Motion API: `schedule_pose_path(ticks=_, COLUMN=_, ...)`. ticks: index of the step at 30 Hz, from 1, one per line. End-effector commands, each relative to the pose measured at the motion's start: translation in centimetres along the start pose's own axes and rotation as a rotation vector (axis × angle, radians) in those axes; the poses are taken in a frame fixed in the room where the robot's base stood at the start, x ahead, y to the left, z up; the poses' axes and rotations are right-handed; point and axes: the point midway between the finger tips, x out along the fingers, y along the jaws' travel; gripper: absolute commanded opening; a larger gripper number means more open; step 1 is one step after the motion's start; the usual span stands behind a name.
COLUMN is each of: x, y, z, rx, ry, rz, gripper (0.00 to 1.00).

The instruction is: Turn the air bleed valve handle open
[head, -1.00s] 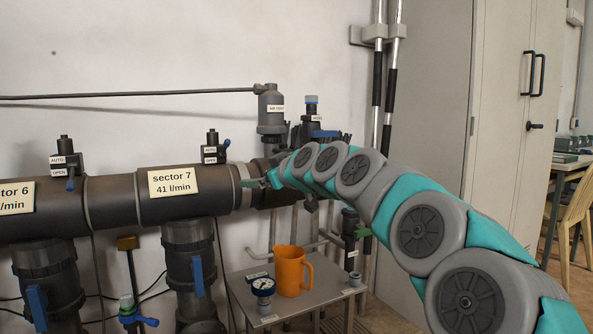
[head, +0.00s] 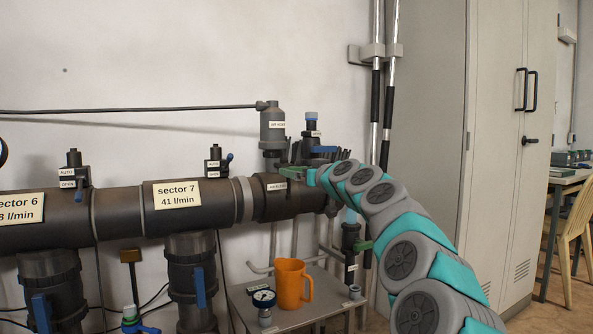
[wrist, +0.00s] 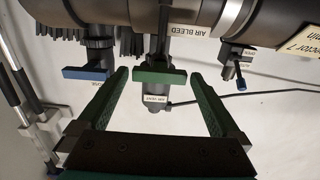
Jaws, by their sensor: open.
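The air bleed valve has a green bar handle (wrist: 160,77) in the wrist view, where the scene is upside down. It lies crosswise beside the "AIR BLEED" label (wrist: 184,31). My gripper (wrist: 161,75) is open, its two green fingers on either side of the handle. Small gaps show between the fingertips and the handle ends; the depth between them is hard to judge. In the head view the "AIR BLEED" label (head: 275,187) is on the dark pipe, with my gripper (head: 292,172) just above it. There I cannot separate the handle from my fingers.
The grey air vent canister (head: 272,126) stands close behind. A valve with a blue handle (wrist: 85,73) is beside the bleed handle. Another small blue-levered valve (wrist: 240,76) is to the right. Below, an orange jug (head: 291,284) and a gauge (head: 263,298) stand on a small shelf.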

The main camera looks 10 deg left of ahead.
Motion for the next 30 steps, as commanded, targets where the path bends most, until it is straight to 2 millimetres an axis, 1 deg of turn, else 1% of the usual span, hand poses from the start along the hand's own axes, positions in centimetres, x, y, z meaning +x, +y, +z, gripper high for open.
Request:
schedule_pose_path(ticks=3, x=1.0, y=0.2, z=0.0, rx=-0.001, ry=-0.001, rz=0.004, gripper=1.00)
schedule_pose_path(ticks=9, x=2.1, y=0.1, z=0.0, rx=0.000, ry=-0.002, rz=0.001, gripper=1.00)
schedule_pose_path(ticks=15, x=2.5, y=0.1, z=0.0, rx=-0.001, ry=-0.001, rz=0.000, gripper=1.00)
schedule_pose_path(ticks=23, x=2.5, y=0.0, z=0.0, rx=0.000, ry=-0.001, rz=0.000, gripper=1.00)
schedule_pose_path(ticks=30, x=2.5, y=0.0, z=0.1, rx=0.000, ry=-0.001, rz=0.000, gripper=0.73)
